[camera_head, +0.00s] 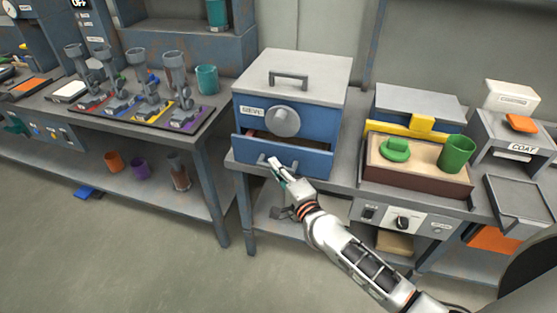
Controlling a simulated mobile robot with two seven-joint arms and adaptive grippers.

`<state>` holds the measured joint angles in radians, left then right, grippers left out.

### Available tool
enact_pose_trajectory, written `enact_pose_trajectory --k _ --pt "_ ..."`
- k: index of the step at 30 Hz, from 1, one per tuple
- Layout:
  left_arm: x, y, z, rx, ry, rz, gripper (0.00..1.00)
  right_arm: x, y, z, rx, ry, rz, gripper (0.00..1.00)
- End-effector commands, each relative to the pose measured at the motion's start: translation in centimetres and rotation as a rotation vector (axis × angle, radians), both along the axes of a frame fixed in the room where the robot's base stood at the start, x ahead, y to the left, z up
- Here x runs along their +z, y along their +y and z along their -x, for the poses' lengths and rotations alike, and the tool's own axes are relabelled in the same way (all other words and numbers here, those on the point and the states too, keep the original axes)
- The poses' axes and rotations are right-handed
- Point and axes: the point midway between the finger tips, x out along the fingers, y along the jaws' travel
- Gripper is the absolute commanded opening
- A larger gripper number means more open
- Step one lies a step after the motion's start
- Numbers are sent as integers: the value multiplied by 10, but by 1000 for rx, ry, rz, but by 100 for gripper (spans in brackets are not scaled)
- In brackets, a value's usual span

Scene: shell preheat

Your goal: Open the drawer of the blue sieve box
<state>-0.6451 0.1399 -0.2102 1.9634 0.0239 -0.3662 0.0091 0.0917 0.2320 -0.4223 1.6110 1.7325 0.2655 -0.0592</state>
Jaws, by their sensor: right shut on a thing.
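The blue sieve box (315,120) stands on the middle bench, with a light grey lid, a top handle and a round grey knob on its front. Its drawer (312,159) is pulled partly out, and a dark gap shows above the drawer front. My right gripper (276,165) is at the drawer's front handle (291,166) and is shut on it. The gripper hides part of the handle. The inside of the drawer shows only as a narrow strip. My left gripper is not in view.
Left of the box, a bench holds a rack (130,105) of several grey tools and a teal cup (207,79). To the right are a sand-filled tray (418,180) with a green cup (456,153) and a COAT stand (520,135). Open floor lies in front.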

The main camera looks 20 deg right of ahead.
Motion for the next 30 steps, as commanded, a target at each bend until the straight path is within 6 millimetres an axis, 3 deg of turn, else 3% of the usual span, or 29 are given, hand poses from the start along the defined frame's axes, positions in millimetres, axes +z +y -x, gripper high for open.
enact_pose_trajectory --k 15,21,30 --pt "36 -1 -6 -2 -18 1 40 1 82 121 3 3 -1 0" --pt "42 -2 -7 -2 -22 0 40 0 101 149 2 2 -2 0" --pt "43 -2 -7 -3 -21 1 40 0 110 163 2 1 0 0"
